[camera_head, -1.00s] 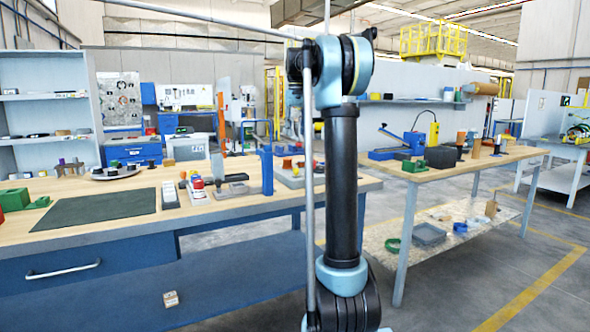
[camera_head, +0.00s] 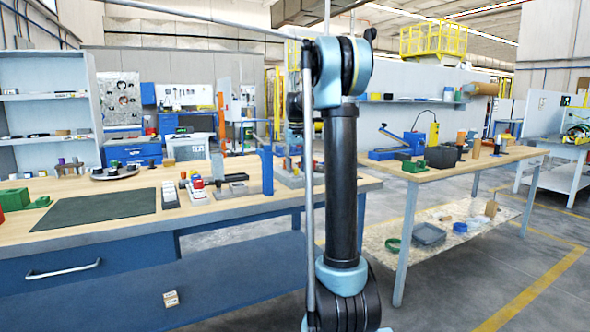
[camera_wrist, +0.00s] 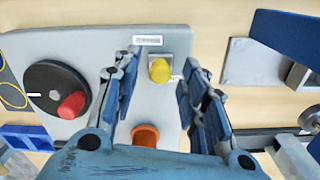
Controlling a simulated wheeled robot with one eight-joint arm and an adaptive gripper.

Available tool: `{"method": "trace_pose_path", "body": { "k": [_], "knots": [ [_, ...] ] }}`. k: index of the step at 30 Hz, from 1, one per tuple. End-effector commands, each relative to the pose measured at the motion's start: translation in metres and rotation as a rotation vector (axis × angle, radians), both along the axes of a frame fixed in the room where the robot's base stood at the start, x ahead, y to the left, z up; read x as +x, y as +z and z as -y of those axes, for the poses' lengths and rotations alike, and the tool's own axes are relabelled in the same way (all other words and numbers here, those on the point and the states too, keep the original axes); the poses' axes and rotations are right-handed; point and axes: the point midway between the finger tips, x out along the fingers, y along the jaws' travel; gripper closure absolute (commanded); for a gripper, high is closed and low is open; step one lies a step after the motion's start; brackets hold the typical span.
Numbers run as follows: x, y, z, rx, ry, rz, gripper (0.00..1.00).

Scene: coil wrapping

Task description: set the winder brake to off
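In the wrist view a grey panel (camera_wrist: 65,47) lies on the wooden bench. It carries a black disc (camera_wrist: 43,90) with a red knob (camera_wrist: 71,105), a yellow knob (camera_wrist: 160,70) and an orange knob (camera_wrist: 145,134). I cannot tell which part is the brake or how it is set. My gripper (camera_wrist: 156,77) is open, with its blue-padded fingers on either side of the yellow knob. No contact with it shows. The orange knob is partly hidden by my gripper body. In the head view my arm hides the gripper.
A blue block (camera_wrist: 285,37) and grey metal parts stand to the right of the panel in the wrist view. A blue bracket (camera_wrist: 25,137) is at lower left. In the head view the bench has a dark mat (camera_head: 95,208) and several small items.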

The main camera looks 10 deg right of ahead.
Motion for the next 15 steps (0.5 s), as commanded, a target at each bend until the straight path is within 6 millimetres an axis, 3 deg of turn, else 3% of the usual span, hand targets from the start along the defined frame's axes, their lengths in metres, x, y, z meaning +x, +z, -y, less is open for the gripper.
{"method": "trace_pose_path", "body": {
  "k": [11,15],
  "knots": [
    [0.0000,-0.0044,0.0000,0.000,0.000,0.000,0.60],
    [0.0000,-0.0043,0.0000,0.000,0.000,0.000,0.92]
  ]
}}
